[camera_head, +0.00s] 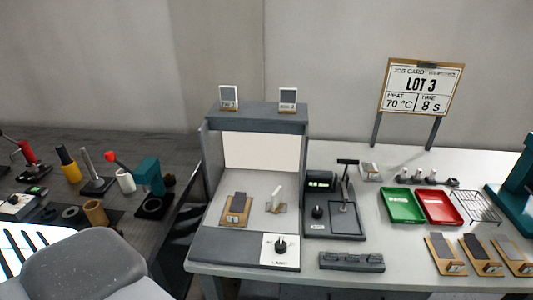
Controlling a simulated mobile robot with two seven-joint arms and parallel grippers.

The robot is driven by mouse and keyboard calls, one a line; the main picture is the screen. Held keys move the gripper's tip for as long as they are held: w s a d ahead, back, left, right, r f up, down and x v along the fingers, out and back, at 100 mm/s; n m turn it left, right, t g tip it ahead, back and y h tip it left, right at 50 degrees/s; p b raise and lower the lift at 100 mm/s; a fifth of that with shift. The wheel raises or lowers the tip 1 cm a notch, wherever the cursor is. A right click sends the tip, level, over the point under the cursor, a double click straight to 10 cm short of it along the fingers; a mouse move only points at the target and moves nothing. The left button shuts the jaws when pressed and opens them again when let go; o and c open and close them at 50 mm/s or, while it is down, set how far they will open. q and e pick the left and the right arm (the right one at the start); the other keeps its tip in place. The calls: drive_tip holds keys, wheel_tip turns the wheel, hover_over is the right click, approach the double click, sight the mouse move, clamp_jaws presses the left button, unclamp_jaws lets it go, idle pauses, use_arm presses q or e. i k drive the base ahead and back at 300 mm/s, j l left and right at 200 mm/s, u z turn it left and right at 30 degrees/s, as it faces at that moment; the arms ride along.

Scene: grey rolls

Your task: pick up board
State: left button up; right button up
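A small tan board (236,210) with a dark plate on it lies inside the open-fronted grey booth (247,249), left of centre. A small pale block on a stand (277,200) is beside it. Three similar tan boards lie in a row at the front right of the table: a left one (436,257), a middle one (485,270) and a right one (523,270) near the picture's edge. Each carries a plate and a small pale label. Neither of my grippers shows in the head view.
A black device with a lever (335,222) stands right of the booth. Green (404,219) and red (440,221) trays, a wire rack (478,208) and a job card sign reading LOT 3 (421,88) are further right. A dark bench (140,215) with tools is left.

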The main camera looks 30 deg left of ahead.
sight(237, 209)
drive_tip(key=u, duration=1.3)
